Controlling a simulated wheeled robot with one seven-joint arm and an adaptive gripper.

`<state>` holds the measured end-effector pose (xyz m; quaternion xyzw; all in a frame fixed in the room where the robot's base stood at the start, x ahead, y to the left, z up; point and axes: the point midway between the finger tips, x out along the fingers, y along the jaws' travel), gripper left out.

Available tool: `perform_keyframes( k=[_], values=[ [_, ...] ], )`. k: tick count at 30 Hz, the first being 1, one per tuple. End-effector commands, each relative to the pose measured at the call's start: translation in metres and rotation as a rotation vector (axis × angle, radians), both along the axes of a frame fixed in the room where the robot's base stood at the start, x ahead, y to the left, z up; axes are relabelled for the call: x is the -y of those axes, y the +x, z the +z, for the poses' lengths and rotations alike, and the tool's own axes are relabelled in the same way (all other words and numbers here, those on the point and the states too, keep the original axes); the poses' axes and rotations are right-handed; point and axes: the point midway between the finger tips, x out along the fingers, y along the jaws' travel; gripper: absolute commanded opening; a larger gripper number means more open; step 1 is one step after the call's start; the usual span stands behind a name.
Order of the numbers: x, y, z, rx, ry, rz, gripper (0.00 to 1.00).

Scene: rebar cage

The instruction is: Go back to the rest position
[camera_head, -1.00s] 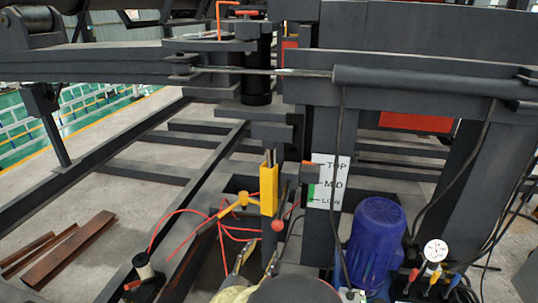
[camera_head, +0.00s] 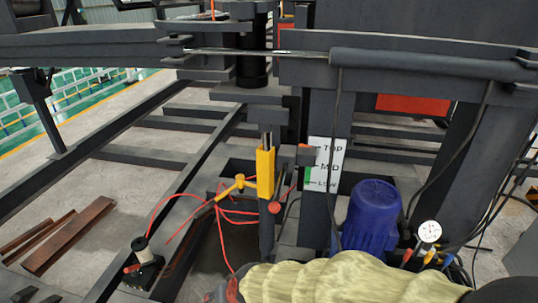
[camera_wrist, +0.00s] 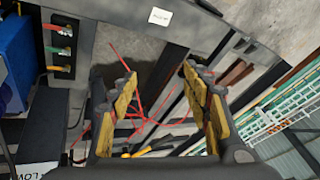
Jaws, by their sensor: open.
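My gripper (camera_wrist: 159,75) shows in the wrist view with its two yellow-padded fingers spread wide. Nothing is between the fingertips. In the head view, my arm in its pale yellow cover lies across the bottom edge, and the gripper's fingers cannot be made out there. The yellow cylinder with its yellow handle (camera_head: 265,172) stands upright beyond my arm, apart from it. A white TOP/MID/LOW scale (camera_head: 324,164) is just right of it.
A blue motor (camera_head: 371,215) and a pressure gauge (camera_head: 429,232) stand close to my arm on the right. Red cables (camera_head: 222,215) hang at centre left. A spool (camera_head: 142,255) sits at lower left, and rusty bars (camera_head: 68,237) lie on the floor.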

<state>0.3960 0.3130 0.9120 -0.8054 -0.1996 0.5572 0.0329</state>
Motion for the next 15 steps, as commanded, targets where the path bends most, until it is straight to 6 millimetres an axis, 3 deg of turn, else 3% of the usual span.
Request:
perform_keyframes(
  k=[1, 9, 15],
  values=[
    [0.021, -0.009, 0.017, -0.025, -0.018, 0.019, 0.48],
    [0.155, -0.071, 0.087, -0.118, -0.190, 0.051, 0.48],
    [0.249, -0.099, 0.140, -0.047, -0.283, -0.069, 0.48]
  ],
)
